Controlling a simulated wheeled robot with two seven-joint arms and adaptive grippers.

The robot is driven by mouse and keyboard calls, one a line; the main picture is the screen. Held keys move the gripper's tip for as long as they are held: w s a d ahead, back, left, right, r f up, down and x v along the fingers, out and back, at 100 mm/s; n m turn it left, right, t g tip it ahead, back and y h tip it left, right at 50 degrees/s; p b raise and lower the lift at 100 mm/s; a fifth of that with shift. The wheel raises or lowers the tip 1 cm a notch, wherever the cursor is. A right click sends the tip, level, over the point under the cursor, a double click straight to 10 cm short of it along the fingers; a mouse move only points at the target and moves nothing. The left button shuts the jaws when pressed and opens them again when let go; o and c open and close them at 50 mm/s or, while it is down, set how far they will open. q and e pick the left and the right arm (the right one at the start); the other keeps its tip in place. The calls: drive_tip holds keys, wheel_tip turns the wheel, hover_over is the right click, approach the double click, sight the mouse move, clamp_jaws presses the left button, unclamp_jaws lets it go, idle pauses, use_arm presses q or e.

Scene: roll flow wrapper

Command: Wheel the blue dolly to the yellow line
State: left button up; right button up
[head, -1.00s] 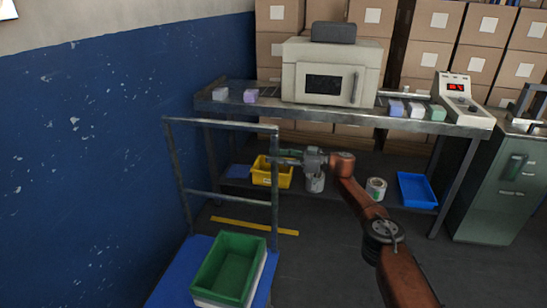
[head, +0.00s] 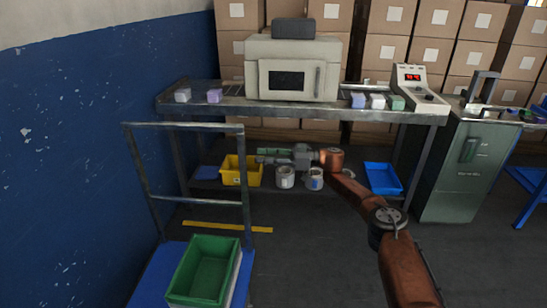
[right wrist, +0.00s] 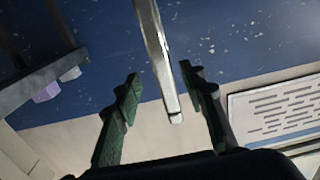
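The blue dolly (head: 150,285) stands at the lower left in the head view, with a grey tubular handle frame (head: 185,126) at its far end. The yellow line (head: 225,227) lies on the floor; it shows through and beside the handle frame, just beyond the blue deck. My right gripper (head: 262,155) is just right of the handle's right post, with a small gap showing. In the right wrist view its green fingers (right wrist: 160,73) are apart, with a grey bar (right wrist: 156,45) showing between them. I cannot tell how deep the bar sits. My left gripper is out of view.
A green bin (head: 205,270) sits on the dolly deck. Beyond the line stands a metal bench (head: 300,110) with a yellow bin (head: 240,170) and a blue tray (head: 382,178) on its lower shelf. A blue wall (head: 80,170) runs along the left. Floor right of the dolly is clear.

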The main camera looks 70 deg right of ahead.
drive_tip(key=shift+v, duration=1.9)
